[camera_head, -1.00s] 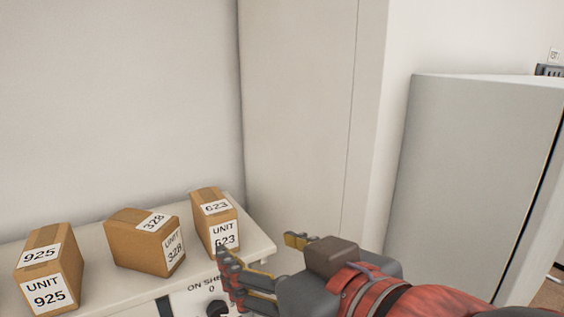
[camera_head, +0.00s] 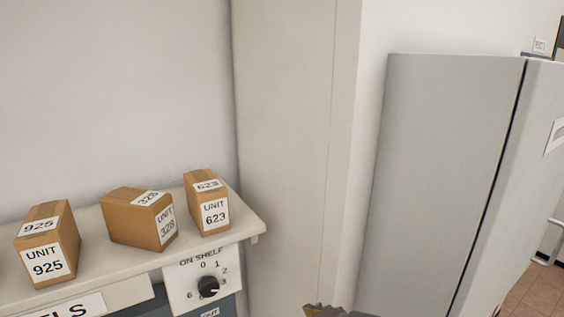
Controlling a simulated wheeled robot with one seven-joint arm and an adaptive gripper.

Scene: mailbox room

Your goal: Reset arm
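Part of my gripper (camera_head: 326,311) shows at the bottom edge of the head view, right of the shelf. Only a small yellowish-brown tip is in frame; the rest of my gripper and arm is cut off below. I cannot tell whether it is open or shut, or whether it holds anything. It is apart from the boxes on the shelf.
A white shelf (camera_head: 110,262) on the left bears brown boxes labelled 925 (camera_head: 47,245), 328 (camera_head: 139,217) and 623 (camera_head: 207,203). Below it is a panel with an "ON SHELF" dial (camera_head: 208,287). A grey cabinet (camera_head: 440,170) stands at right, with floor (camera_head: 535,292) beyond it.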

